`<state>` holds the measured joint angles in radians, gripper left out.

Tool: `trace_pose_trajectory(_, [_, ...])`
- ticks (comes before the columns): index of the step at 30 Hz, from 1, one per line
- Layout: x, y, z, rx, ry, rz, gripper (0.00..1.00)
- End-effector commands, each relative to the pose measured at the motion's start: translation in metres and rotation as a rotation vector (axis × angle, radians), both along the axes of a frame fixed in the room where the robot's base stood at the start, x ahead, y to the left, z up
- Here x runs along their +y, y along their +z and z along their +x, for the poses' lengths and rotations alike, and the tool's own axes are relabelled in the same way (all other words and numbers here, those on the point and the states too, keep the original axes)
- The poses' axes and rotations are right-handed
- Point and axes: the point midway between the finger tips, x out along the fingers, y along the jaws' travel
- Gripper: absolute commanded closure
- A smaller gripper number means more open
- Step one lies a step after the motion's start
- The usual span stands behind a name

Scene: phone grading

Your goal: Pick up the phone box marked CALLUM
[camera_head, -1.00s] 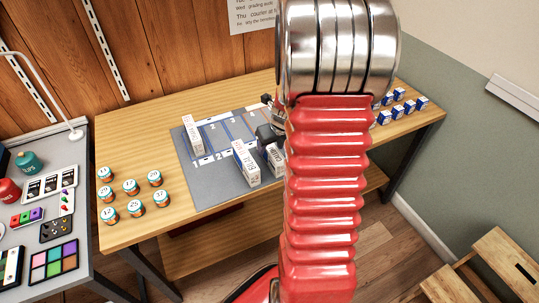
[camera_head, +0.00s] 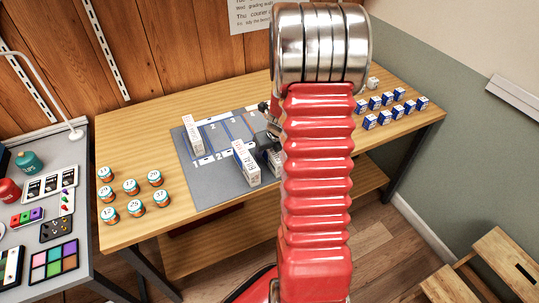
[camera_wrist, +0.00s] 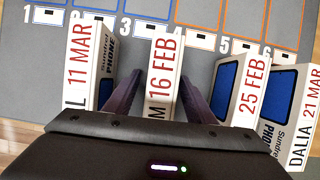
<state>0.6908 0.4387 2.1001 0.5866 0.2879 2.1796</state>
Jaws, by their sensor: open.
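In the wrist view, a white phone box (camera_wrist: 163,62) stands between my gripper's two dark fingers. Its top reads "M 16 FEB" in part; my gripper's body hides the rest of the name. My gripper (camera_wrist: 159,80) is open, one finger on each side of this box; I cannot tell whether they touch it. In the head view my gripper (camera_head: 268,142) is a dark shape over the mat, partly behind my red arm, and the box beneath it is mostly hidden.
A box marked "L 11 MAR" (camera_wrist: 84,62) stands close on the left. Boxes marked "25 FEB" (camera_wrist: 247,88) and "DALIA 21 MAR" (camera_wrist: 304,112) stand on the right. The grey mat (camera_head: 210,180) has numbered slots. Round tins (camera_head: 131,187) and small blue-white boxes (camera_head: 384,118) flank it.

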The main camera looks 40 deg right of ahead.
Motion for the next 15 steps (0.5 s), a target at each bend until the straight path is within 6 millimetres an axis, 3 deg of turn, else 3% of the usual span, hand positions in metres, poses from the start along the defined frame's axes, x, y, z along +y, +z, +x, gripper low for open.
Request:
trace_pose_trajectory(9, [-0.0001, 0.0003, -0.0001, 0.0, 0.0, 0.0, 0.5])
trace_pose_trajectory(15, [-0.0001, 0.0003, -0.0001, 0.0, 0.0, 0.0, 0.63])
